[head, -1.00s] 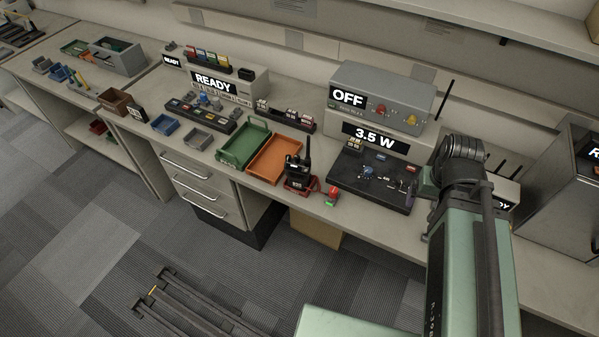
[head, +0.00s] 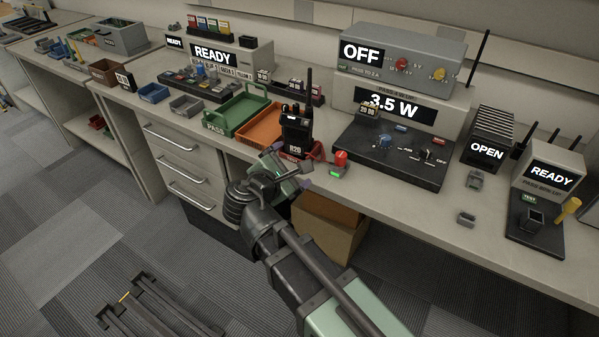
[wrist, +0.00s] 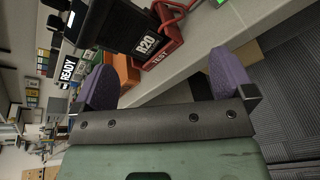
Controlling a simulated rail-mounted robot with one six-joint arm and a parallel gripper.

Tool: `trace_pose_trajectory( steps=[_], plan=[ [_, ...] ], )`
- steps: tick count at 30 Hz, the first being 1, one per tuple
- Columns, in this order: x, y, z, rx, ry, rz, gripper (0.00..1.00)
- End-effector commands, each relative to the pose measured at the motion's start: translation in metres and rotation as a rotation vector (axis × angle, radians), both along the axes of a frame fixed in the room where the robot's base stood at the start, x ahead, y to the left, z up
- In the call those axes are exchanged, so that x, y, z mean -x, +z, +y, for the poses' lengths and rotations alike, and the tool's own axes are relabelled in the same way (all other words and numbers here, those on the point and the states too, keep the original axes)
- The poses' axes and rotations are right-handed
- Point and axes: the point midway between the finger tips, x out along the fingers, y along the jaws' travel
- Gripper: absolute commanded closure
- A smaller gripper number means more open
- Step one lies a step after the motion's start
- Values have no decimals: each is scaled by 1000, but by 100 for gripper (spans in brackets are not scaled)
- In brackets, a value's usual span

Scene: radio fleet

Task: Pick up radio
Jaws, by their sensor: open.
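The black handheld radio (head: 297,133), with a stub antenna and an "R20" label, stands upright in a red holder (head: 318,152) at the bench's front edge. In the wrist view the radio (wrist: 140,35) is at the top, beyond the fingers, and the red holder (wrist: 172,38) is marked "TEST". My gripper (head: 287,172) is just in front of and below the radio in the head view. In the wrist view its two purple-tipped fingers (wrist: 167,82) are spread wide with nothing between them.
An orange tray (head: 247,136) and a green tray (head: 219,124) lie left of the radio. A red button (head: 341,158) and a dark control panel (head: 375,166) are to the right. A grey box reading "OFF" (head: 405,45) stands behind. Floor in front is mostly clear.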

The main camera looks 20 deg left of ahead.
Motion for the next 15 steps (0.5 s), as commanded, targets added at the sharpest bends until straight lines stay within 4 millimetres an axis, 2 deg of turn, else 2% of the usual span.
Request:
trace_pose_trajectory(
  steps=[1,3,6,11,15],
  plan=[
    [-6,15,12,170,73,-66,0],
    [-12,41,19,412,143,-143,0],
    [-13,53,25,632,198,-181,0],
    [-14,53,25,709,215,-167,0],
    [-28,53,24,706,212,-165,0]
  ],
)
